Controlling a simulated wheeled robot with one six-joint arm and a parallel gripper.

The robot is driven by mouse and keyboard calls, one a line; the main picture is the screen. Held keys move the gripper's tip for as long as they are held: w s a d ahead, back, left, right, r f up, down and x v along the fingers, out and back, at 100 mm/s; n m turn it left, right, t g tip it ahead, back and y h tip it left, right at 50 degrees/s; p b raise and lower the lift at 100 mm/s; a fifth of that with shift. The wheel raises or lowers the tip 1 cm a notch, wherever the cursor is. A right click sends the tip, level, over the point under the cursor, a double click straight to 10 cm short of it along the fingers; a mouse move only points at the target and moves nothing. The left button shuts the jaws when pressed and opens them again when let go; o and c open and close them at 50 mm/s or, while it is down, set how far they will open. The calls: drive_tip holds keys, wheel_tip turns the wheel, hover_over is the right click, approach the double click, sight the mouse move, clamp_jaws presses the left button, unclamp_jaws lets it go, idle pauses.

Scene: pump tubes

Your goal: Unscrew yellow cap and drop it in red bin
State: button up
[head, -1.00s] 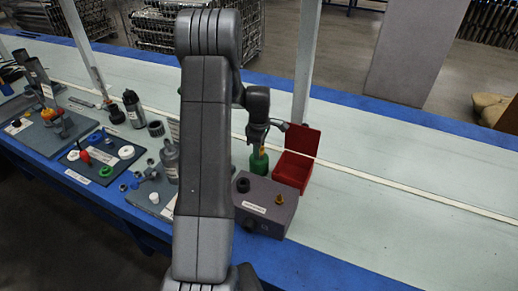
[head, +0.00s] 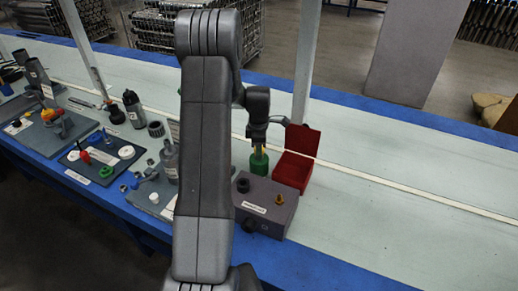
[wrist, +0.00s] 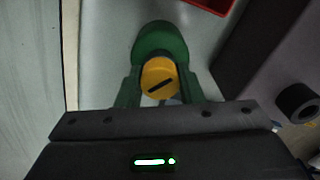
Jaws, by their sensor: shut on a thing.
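The yellow cap (wrist: 160,77) with a dark slot sits between my gripper's two green fingers in the wrist view. The fingers of my gripper (wrist: 160,90) press on its sides. Behind the cap is a rounded green bottle (wrist: 160,42); whether the cap is still threaded on it cannot be told. In the head view, my gripper (head: 259,149) is over the green bottle (head: 259,163), with a bit of yellow showing between. The red bin (head: 291,172) stands open just right of the bottle, lid raised at the back. Its red edge (wrist: 208,5) shows at the wrist view's top.
A grey box (head: 268,205) with a black knob and a small orange fitting stands in front of the bottle and bin. Trays (head: 80,172) of parts and dark bottles (head: 133,108) fill the left. A white post rises behind the bin. The bench to the right is clear.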

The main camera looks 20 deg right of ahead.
drive_tip(key=shift+f, duration=0.25)
drive_tip(key=n, duration=0.3)
drive_tip(key=shift+f, duration=0.1)
drive_tip(key=o, duration=0.8)
